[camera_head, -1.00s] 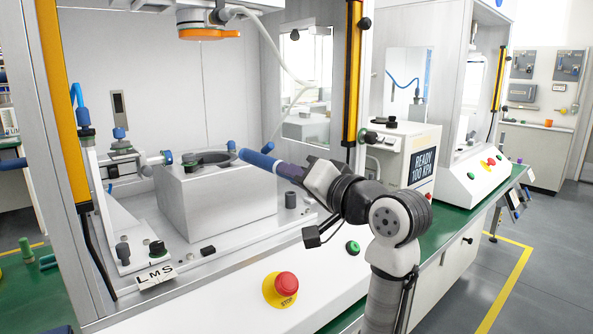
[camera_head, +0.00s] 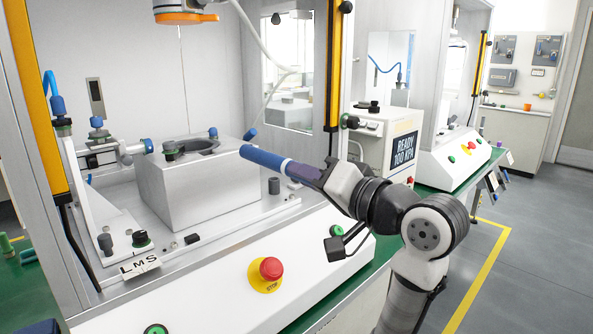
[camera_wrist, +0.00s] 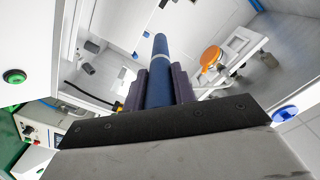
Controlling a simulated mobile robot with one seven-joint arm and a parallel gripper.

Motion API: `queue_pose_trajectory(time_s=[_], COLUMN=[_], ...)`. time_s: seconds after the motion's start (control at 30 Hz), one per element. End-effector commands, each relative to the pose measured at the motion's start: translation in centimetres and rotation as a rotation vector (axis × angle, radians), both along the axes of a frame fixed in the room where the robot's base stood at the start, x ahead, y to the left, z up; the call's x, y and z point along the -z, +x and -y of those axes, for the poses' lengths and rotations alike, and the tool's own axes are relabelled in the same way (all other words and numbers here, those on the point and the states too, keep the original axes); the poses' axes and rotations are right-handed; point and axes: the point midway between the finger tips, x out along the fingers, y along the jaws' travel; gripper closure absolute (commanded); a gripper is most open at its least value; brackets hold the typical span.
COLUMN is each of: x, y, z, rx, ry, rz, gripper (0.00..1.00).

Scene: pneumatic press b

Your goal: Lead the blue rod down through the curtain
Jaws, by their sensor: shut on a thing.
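The blue rod (camera_head: 263,158) has a pale band near my gripper (camera_head: 312,172), which is shut on it. The rod points left, its tip slightly higher in the head view, and overlaps the right top edge of the grey block (camera_head: 195,190). I cannot tell whether they touch. The wrist view shows the rod (camera_wrist: 159,75) between both dark fingers (camera_wrist: 158,88), pointing away from me. Yellow curtain posts stand left (camera_head: 36,95) and right (camera_head: 335,65) of the press opening. I cannot tell how far the rod reaches past their plane.
An orange-rimmed press head (camera_head: 185,17) hangs above the block. A red stop button (camera_head: 270,268) and green buttons sit on the white front panel. A blue-capped fixture (camera_head: 97,130) stands left of the block. A grey box with a display (camera_head: 405,150) stands at the right.

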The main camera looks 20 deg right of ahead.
Motion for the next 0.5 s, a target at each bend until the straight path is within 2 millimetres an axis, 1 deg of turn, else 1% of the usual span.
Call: queue_pose_trajectory(time_s=[0.1,0.5], x=[-0.1,-0.1], y=[-1.2,-4.9], z=[0.4,1.8], rx=[0.002,0.001], ry=[0.000,0.000], rz=[0.002,0.002], gripper=[1.00,1.00])
